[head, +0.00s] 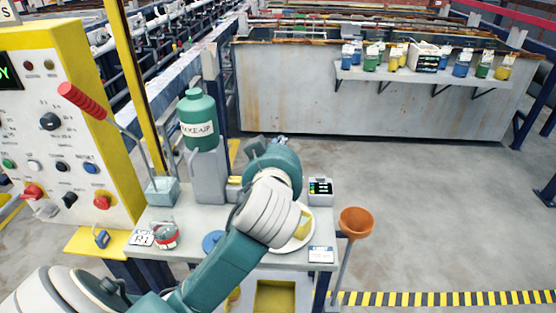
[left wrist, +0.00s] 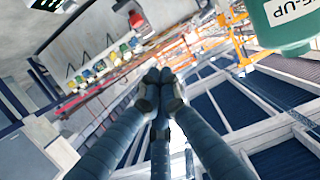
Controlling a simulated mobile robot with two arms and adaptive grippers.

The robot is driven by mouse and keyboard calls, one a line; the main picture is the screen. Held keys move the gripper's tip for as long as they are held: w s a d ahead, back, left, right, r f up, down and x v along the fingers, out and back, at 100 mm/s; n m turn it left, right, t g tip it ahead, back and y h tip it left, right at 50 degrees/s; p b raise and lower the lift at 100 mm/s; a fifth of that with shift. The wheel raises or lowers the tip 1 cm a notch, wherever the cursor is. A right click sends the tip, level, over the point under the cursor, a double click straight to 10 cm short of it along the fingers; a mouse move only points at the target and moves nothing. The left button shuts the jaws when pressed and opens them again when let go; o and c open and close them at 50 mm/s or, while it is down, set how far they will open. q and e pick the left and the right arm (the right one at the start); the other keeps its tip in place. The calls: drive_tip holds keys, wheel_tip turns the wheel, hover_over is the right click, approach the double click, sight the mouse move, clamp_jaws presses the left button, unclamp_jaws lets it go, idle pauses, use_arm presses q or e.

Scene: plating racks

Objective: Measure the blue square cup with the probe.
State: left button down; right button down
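Several blue, green and yellow cups stand on a wall shelf (head: 400,77) in the head view. A blue cup (head: 461,65) stands right of a boxy device with a dark display (head: 427,57). Another blue cup (head: 347,56) stands at the shelf's left end. I cannot tell which is square. I cannot make out a probe. My left gripper (left wrist: 160,76) has its fingertips together in the left wrist view, with nothing visible between them. In the head view it (head: 268,143) is above the near table, partly hidden by my wrist, far from the shelf. My right gripper is out of view.
Floor before the shelf is clear.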

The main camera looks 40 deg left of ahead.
use_arm(q)
drive_tip(key=p+x, duration=0.1)
drive_tip(key=x, duration=0.5)
drive_tip(key=shift+a, duration=0.15)
drive_tip(key=f, duration=0.3)
drive_tip(key=shift+w+a+f+p, duration=0.15)
drive_tip(key=shift+w+a+p, duration=0.05)
drive_tip(key=shift+w+p, duration=0.2)
drive_tip(key=shift+f, duration=0.55)
wheel_tip(320, 180, down, 7)
drive_tip(key=b, duration=0.4)
drive_tip(key=shift+r+b, duration=0.25)
drive_tip(key=shift+b, duration=0.1)
drive_tip(key=shift+r, duration=0.2)
